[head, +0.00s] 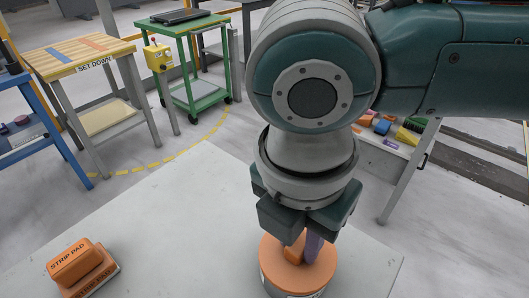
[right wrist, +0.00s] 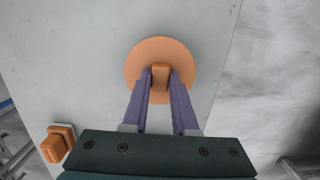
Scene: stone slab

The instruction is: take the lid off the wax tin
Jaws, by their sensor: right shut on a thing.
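The wax tin (head: 275,291) stands on the pale stone slab near the bottom of the head view, and only part of its light grey side shows. Its round orange lid (head: 272,262) sits over the top of it, with no clear gap visible. My right gripper (head: 303,249) points down from above, shut on the lid's upright orange knob. In the right wrist view the purple fingers (right wrist: 161,78) are on both sides of the knob, with the lid (right wrist: 143,58) beneath. The lid hides the tin there. My left gripper is not in view.
An orange strip pad (head: 75,263) lies on the stone slab (head: 170,225) at left, with clear slab between it and the tin. Behind stand a "SET DOWN" table (head: 80,55), a green cart (head: 192,30) and a bench with colored blocks (head: 385,143).

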